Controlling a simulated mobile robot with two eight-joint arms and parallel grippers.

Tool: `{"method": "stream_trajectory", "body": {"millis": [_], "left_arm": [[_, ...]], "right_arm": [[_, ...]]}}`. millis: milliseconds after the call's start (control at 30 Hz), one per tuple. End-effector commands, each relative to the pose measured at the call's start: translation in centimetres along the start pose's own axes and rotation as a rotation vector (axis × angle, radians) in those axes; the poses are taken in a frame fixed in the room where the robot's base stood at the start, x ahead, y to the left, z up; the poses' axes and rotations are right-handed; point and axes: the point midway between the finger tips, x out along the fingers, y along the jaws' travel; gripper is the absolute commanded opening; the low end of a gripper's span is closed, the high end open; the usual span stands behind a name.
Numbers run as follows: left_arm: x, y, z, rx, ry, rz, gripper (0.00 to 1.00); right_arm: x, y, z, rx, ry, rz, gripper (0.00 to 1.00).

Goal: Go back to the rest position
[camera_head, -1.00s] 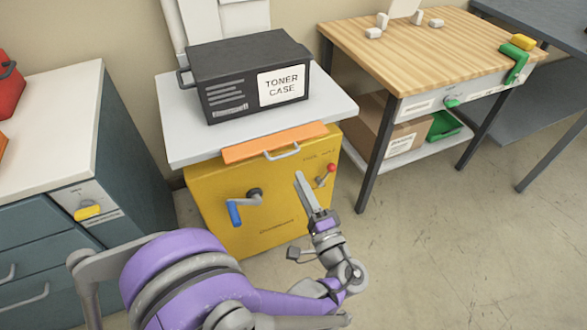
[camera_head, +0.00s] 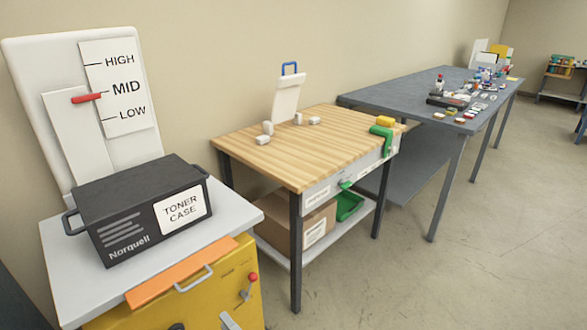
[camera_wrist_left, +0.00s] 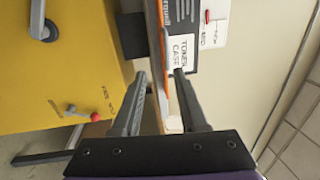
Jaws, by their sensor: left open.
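My right gripper is not in view.
The black toner case (camera_head: 145,207) sits on the cabinet's grey top (camera_head: 60,282), above an orange strip (camera_head: 180,272). A red lever (camera_head: 250,285) is on the cabinet front. A wooden bench (camera_head: 300,160) and grey table (camera_head: 400,98) stand to the right.

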Motion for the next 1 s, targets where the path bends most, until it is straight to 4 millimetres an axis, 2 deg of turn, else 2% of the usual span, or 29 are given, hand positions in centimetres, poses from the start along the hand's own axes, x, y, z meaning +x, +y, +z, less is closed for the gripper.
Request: {"method": "stream_trajectory", "body": {"millis": [133, 233, 367, 500, 700, 933, 1000], "left_arm": [[2.2, 2.5, 3.2, 0.005, -0.056, 0.22, 0.42], [2.9, 5.2, 6.5, -0.022, -0.107, 0.448, 0.42], [1.4, 8.2, 10.3, -0.113, -0.167, 0.746, 0.42], [-2.1, 10.1, 13.0, -0.273, -0.222, 1.031, 0.42], [-6.9, 10.3, 14.0, -0.531, -0.272, 1.304, 0.42], [-10.7, 9.0, 13.5, -0.826, -0.309, 1.492, 0.42], [-10.3, 6.2, 13.6, -0.821, -0.297, 1.486, 0.42]], "right_arm": [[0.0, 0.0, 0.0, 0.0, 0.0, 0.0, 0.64], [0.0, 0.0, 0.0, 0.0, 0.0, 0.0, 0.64], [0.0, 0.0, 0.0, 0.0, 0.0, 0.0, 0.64], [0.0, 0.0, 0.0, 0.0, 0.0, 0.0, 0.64], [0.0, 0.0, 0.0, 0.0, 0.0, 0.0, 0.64], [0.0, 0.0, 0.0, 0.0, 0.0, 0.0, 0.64], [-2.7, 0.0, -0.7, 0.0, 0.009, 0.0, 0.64]]}}
